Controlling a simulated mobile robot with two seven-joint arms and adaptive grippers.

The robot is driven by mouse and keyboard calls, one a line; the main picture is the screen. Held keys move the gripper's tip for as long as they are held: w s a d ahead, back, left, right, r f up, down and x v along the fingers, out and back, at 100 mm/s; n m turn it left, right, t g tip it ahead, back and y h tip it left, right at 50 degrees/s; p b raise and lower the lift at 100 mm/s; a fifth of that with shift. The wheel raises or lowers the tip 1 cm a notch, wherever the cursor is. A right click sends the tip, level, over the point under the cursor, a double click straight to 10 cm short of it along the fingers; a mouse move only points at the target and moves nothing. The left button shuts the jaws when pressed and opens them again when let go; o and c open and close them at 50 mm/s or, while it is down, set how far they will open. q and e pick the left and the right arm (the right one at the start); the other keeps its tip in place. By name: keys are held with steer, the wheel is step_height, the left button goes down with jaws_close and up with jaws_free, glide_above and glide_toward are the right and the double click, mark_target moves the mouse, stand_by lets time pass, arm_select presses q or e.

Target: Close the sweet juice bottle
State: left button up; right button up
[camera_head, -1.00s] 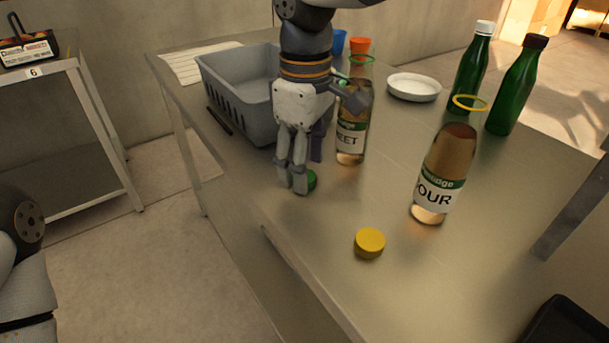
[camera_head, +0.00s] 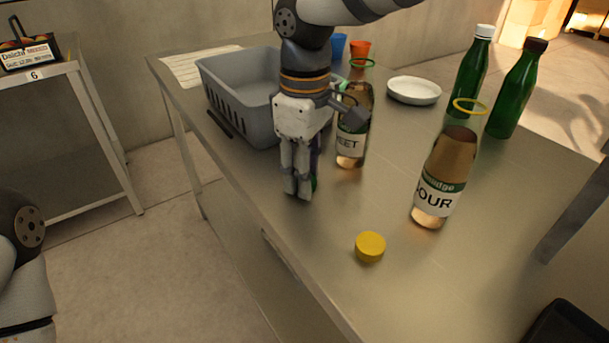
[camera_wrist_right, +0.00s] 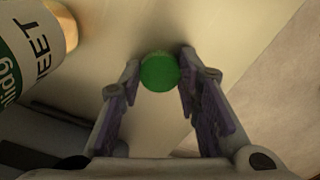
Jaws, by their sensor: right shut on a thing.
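The sweet juice bottle (camera_head: 351,147) stands upright on the steel table, with a green ring at its neck and no cap on it. Part of it is hidden behind my right wrist; its label also shows at the upper left of the right wrist view (camera_wrist_right: 30,50). My right gripper (camera_head: 300,192) points down just left of the bottle, low at the table. It is shut on the green cap (camera_wrist_right: 160,71), which sits between the fingertips in the right wrist view. In the head view the cap is mostly hidden by the fingers. My left gripper is not in view.
A sour juice bottle (camera_head: 437,183) with a yellow ring stands to the right, and a yellow cap (camera_head: 370,247) lies in front. A grey basket (camera_head: 235,90) is behind my gripper. Green bottles (camera_head: 515,92) and a white plate (camera_head: 414,91) stand farther back.

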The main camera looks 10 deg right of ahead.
steer(key=shift+r, duration=0.45)
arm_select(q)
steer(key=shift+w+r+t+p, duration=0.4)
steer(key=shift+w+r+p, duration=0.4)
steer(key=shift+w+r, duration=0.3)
arm_select(e)
steer(key=s+a+r, duration=1)
steer(key=r, duration=0.2)
